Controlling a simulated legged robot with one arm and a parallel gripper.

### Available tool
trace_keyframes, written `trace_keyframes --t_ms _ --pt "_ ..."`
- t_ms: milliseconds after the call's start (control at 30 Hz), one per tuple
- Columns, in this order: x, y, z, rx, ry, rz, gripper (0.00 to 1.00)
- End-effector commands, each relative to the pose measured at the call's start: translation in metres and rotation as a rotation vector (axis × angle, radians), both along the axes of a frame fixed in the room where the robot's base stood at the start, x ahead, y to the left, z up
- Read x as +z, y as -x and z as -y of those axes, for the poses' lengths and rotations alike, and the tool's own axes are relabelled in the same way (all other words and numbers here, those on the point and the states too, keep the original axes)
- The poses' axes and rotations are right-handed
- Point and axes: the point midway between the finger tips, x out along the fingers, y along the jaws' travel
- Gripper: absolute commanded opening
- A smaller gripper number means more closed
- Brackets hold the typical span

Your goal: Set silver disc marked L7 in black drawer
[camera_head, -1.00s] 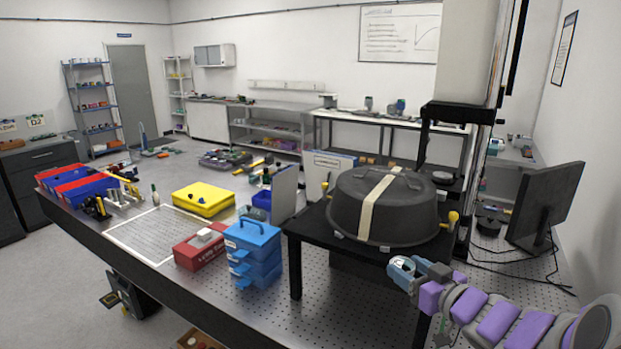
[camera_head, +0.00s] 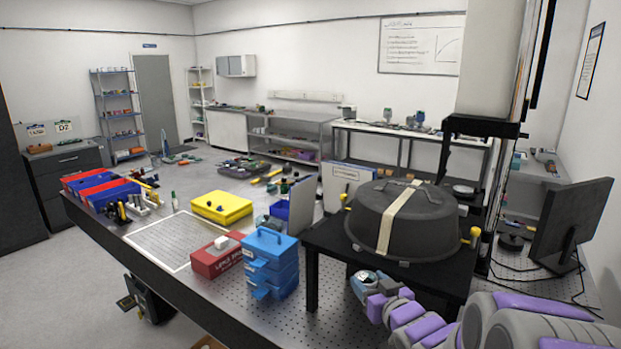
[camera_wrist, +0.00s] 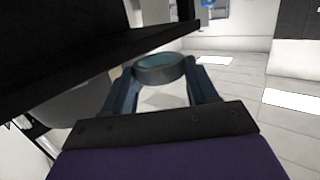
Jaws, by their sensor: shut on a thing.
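My gripper (camera_head: 364,282) is at the lower middle right in the head view, in front of the black stand. In the wrist view its two blue-grey fingers (camera_wrist: 160,82) are shut on a round disc (camera_wrist: 160,70) with a grey rim and a teal-tinted face. No L7 mark can be read on it. A dark cabinet with drawers (camera_head: 68,172) stands at the far left in the head view, across the room from my gripper. Its drawers look shut. I cannot tell which one is the task's black drawer.
A perforated bench (camera_head: 215,297) holds a blue drawer box (camera_head: 270,262), a red box (camera_head: 216,262) and a yellow case (camera_head: 222,207). A black stand (camera_head: 330,240) carries a large covered dome (camera_head: 405,220). A monitor (camera_head: 568,232) stands at right. Floor is open at left (camera_head: 40,290).

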Motion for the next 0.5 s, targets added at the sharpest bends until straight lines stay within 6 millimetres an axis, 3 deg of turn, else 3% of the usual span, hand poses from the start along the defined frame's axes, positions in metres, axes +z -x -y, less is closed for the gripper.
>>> trace_keyframes --t_ms 267,367,500 --pt "0.002 0.001 0.004 -0.005 -0.001 0.003 0.21" --pt "0.006 0.007 0.017 -0.029 -0.004 0.003 0.21" --pt "0.02 0.026 0.05 -0.089 -0.009 0.004 0.21"
